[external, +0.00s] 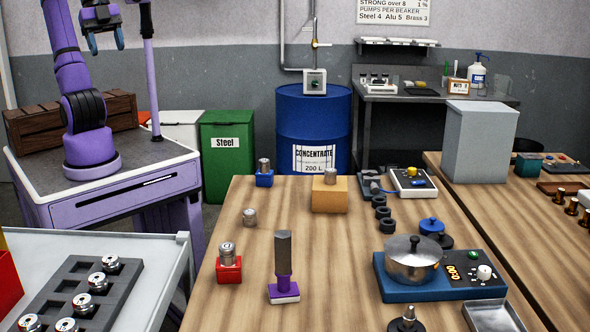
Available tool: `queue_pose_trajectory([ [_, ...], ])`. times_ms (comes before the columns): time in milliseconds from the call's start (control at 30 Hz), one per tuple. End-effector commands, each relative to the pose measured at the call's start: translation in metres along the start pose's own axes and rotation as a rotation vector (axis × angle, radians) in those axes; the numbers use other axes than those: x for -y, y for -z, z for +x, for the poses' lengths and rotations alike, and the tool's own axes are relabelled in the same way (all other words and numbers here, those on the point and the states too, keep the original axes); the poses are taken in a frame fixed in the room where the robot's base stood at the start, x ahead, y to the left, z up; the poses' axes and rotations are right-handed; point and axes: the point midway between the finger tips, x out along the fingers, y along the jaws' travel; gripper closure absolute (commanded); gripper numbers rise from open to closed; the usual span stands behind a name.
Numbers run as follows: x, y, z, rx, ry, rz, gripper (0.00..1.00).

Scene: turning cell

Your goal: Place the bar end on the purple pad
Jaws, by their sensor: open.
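My gripper (106,42) is at the top left, fingers pointing down, open and empty, far from the work table. On the table's near left, a dark grey upright bar (283,250) rises from a purple holder (283,288) with a flat purple foot on a white base. No other purple pad is plain to see. A short metal cylinder (249,216) stands alone on the wood, behind and left of the bar. Which piece is the bar end, I cannot tell.
Metal pieces sit on a red block (228,270), a blue block (264,179) and an orange block (330,196). A pot (411,262) stands on a blue scale-like unit at right. A grey rack (62,298) holds several metal parts. The wood between is partly clear.

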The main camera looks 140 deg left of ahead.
Motion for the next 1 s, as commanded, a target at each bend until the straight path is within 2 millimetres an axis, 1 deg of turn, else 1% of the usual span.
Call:
queue_pose_trajectory([
  [33,-0.003,-0.02,0.0,-0.014,-0.002,-0.02,0.41],
  [100,-0.006,-0.043,0.002,-0.03,-0.007,-0.05,0.41],
  [200,-0.01,-0.068,0.007,-0.046,-0.013,-0.083,0.41],
  [300,-0.013,-0.083,0.011,-0.057,-0.017,-0.105,0.41],
  [400,-0.014,-0.09,0.013,-0.061,-0.019,-0.115,0.41],
  [467,-0.014,-0.092,0.013,-0.063,-0.019,-0.117,0.41],
  [1000,-0.014,-0.091,0.013,-0.062,-0.019,-0.117,0.41],
])
